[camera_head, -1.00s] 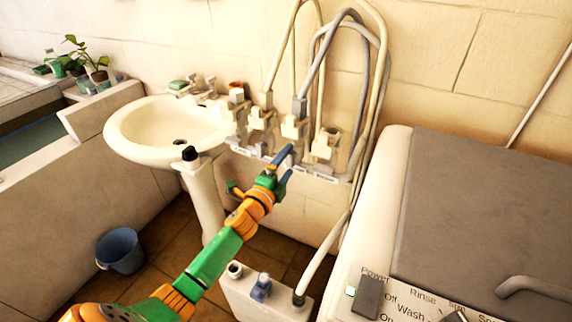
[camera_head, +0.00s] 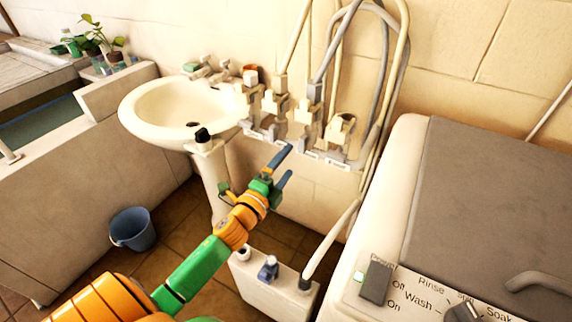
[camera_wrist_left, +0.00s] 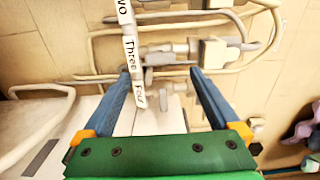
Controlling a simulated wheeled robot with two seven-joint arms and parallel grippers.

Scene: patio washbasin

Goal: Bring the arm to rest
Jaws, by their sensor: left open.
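My left arm, orange and green, comes in from the lower left in the head view. My left gripper (camera_head: 283,170) has blue fingers that stand apart with nothing between them. It hangs in the air in front of the wall, below the row of valves (camera_head: 297,115) and right of the washbasin (camera_head: 165,125). In the left wrist view the fingers (camera_wrist_left: 160,80) are spread, with labelled strips (camera_wrist_left: 131,55) and pipes beyond them. My right gripper is not in view.
A washing machine (camera_head: 485,200) with knobs stands close on the right. A white box (camera_head: 275,285) with a hose is below the gripper. A blue bucket (camera_head: 133,228) stands on the tiled floor at left. A tub wall (camera_head: 60,185) and potted plants (camera_head: 113,55) are farther left.

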